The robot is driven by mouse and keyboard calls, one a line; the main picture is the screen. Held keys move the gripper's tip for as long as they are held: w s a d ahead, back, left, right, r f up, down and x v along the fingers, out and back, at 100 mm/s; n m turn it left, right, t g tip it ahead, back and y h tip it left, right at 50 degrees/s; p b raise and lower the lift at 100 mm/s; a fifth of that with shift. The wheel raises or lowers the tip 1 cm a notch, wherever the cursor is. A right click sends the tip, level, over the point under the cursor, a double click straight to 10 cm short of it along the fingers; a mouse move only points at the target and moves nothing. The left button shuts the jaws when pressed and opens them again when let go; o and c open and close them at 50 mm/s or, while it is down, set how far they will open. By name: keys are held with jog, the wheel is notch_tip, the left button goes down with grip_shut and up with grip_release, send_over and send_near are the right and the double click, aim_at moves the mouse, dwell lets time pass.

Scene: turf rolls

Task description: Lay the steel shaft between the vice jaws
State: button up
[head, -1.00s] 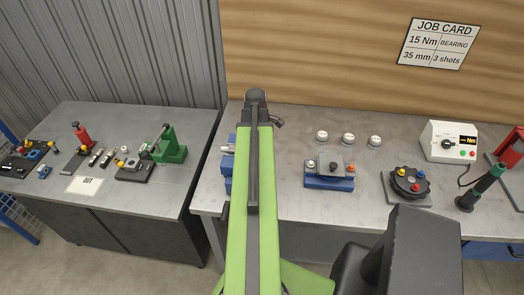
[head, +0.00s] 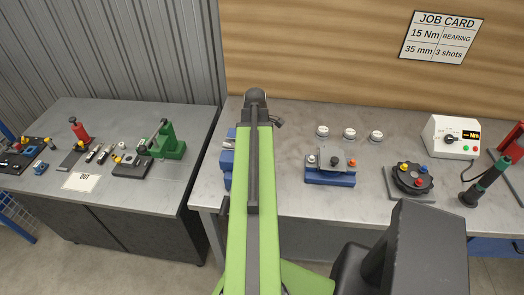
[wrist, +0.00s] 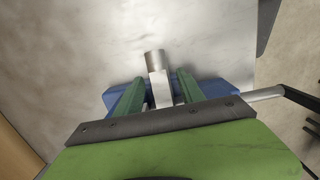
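The steel shaft (wrist: 155,60), a bright round end with a flatter part behind it, lies across the blue vice (wrist: 207,90) in the wrist view. My gripper (wrist: 161,77) has its green fingers on either side of the shaft, with narrow gaps showing, so it looks open. The jaws are mostly hidden under the fingers, so I cannot tell how deep the shaft sits. In the head view the vice (head: 227,170) shows only as a strip left of my arm, which hides my gripper. A small silver end (head: 228,146) shows there.
The vice's silver handle rod (wrist: 265,93) points towards the bench's front edge. A second bench (head: 150,185) with tools stands left, across a gap.

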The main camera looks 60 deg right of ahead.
jog(key=shift+o, duration=0.4)
notch_tip(320, 180, up, 17)
jog(key=w+p, duration=0.1)
jog(key=p, duration=1.6)
jog(key=shift+w+a+r, duration=0.2)
jog(key=shift+w, duration=0.05)
